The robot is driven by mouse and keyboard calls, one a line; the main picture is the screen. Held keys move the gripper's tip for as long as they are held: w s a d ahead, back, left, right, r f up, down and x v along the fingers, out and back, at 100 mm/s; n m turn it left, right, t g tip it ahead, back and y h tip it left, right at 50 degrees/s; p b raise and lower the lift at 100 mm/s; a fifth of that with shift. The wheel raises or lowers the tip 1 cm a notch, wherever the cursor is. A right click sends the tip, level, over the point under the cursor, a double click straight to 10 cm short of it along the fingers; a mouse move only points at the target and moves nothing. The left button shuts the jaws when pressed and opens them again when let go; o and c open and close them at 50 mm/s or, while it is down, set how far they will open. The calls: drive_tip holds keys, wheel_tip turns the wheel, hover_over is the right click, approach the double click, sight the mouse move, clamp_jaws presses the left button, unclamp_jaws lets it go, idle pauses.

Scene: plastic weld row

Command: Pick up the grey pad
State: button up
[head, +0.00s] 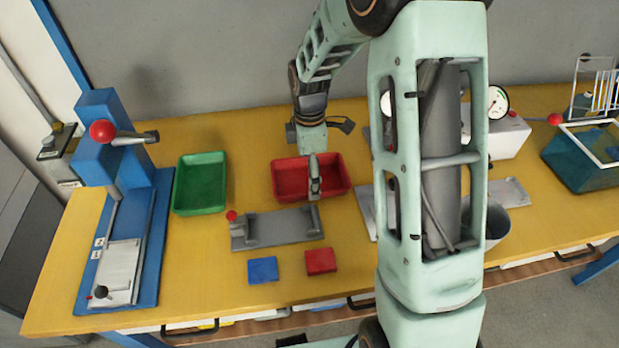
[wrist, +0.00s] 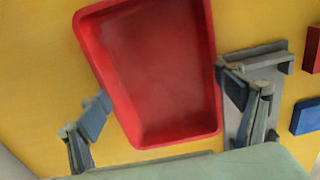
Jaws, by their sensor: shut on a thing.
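My gripper (head: 314,172) reaches down over the red tray (head: 286,182). In the wrist view my gripper (wrist: 163,86) has its two fingers far apart, one against each long side of the red tray (wrist: 160,141), so it is shut on the tray. The tray looks empty inside. I cannot tell whether it is raised off the table. I cannot make out a loose grey pad for certain; a blue pad (head: 262,270) and a red pad (head: 320,261) lie in front of a grey fixture (head: 280,228).
A green tray (head: 200,184) stands left of the red one. A blue press (head: 150,210) with a red knob is at the far left. A gauge box (head: 508,137), a grey cup (head: 497,222) and a blue tank (head: 580,165) stand right. My arm hides part of the table (head: 345,282).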

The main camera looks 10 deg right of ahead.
drive_tip(key=shift+f, duration=0.15)
drive_tip(key=o, duration=1.2)
